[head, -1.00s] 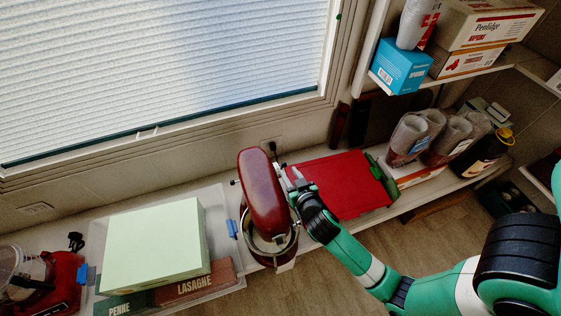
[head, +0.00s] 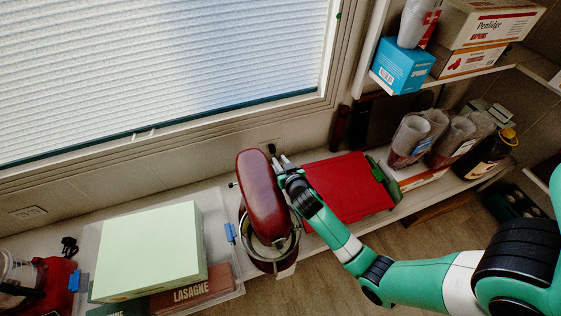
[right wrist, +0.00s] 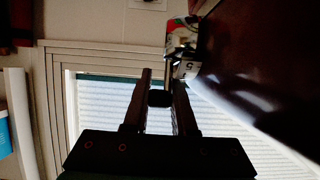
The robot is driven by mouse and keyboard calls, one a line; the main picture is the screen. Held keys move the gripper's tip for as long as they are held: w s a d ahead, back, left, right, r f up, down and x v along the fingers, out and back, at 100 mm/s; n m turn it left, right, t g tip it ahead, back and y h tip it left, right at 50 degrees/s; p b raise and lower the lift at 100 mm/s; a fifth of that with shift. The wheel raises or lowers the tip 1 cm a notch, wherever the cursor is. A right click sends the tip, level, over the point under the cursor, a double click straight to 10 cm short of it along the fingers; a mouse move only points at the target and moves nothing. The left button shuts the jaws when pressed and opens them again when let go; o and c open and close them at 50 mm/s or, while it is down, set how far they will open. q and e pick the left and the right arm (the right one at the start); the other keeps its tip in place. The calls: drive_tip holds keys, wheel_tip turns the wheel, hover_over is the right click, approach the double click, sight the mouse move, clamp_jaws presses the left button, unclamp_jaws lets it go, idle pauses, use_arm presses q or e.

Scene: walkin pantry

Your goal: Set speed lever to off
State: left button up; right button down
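A dark red stand mixer (head: 263,190) with a metal bowl (head: 285,244) stands on the shelf below the window in the head view. My right gripper (head: 280,161) is at the right side of the mixer head, near its far end. In the right wrist view the mixer's dark body (right wrist: 255,70) fills the upper right. The black knob of the speed lever (right wrist: 160,98) lies between the two fingers of the right gripper (right wrist: 162,90) and fills the gap. Its thin rod runs up beside a small marked dial (right wrist: 184,69). My left gripper is not in view.
A red board (head: 345,188) lies right of the mixer, close to my right arm. A pale green box (head: 150,250) and a lasagna box (head: 190,294) are to the left. A wall outlet (head: 267,144) is behind the mixer.

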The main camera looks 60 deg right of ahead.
drive_tip(key=shift+w+d+f+g+y+p, duration=0.45)
drive_tip(key=shift+g+y+p, duration=0.5)
drive_tip(key=shift+g+y, duration=0.35)
drive_tip(key=shift+w+d+f+g+y+p, duration=0.3)
drive_tip(key=shift+f+g+y+p, duration=0.3)
drive_tip(key=shift+g+y+p, duration=0.55)
drive_tip(key=shift+w+d+f+g+y+p, duration=0.45)
drive_tip(key=shift+g+y+p, duration=0.3)
drive_tip(key=shift+g+y, duration=0.7)
drive_tip(key=shift+a, duration=0.1)
drive_tip(key=c, duration=1)
unclamp_jaws()
